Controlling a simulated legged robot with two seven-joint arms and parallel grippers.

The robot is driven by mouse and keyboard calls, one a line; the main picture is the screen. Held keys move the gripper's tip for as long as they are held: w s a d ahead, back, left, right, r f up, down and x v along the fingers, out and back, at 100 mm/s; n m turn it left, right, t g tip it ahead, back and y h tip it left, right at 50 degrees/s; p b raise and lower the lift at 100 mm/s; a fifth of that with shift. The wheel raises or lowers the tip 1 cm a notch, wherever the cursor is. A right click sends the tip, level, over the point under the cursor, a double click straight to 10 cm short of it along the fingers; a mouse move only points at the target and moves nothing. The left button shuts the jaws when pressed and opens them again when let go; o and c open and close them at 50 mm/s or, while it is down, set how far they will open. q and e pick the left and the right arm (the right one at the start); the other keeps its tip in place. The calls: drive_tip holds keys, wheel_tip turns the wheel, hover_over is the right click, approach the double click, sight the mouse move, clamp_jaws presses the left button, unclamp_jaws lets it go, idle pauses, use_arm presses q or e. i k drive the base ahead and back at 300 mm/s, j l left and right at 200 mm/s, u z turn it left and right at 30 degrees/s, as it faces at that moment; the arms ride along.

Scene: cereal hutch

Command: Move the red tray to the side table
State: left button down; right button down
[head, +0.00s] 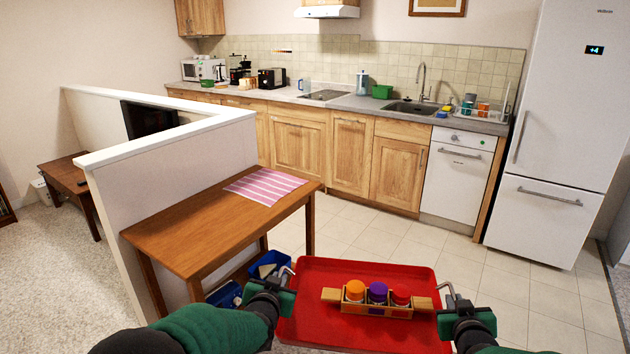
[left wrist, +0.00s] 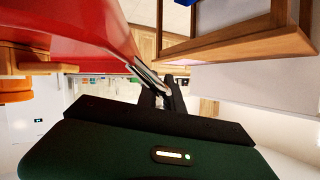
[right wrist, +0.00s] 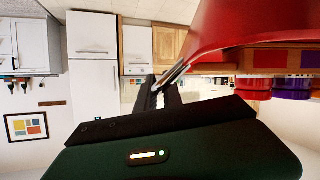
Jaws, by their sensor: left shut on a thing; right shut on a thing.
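The red tray (head: 388,272) is held up in front of me, at the bottom middle of the head view. A wooden caddy (head: 425,303) on it holds jars with orange, purple and red lids. My left gripper (head: 287,275) is shut on the tray's left handle, and the left wrist view shows the jaws on the metal handle (left wrist: 152,78). My right gripper (head: 453,298) is shut on the right handle, also seen in the right wrist view (right wrist: 168,80). The wooden side table (head: 205,228) stands left of the tray, with a pink striped mat (head: 266,186) at its far right end.
Blue bins (head: 270,264) stand on the floor under and beside the table. A low white partition wall (head: 185,165) runs behind the table. The table's near part is bare. Tiled floor lies open toward the cabinets and fridge (head: 560,120).

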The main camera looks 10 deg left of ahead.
sight(203, 222)
drive_tip(key=i, duration=1.35)
drive_tip(key=i+u, duration=0.35)
drive_tip(key=i, duration=0.25)
drive_tip(key=i+l+u, duration=0.35)
drive_tip(key=i, duration=0.3)
drive_tip(key=j+u, duration=0.1)
drive_tip(key=u, duration=1.4)
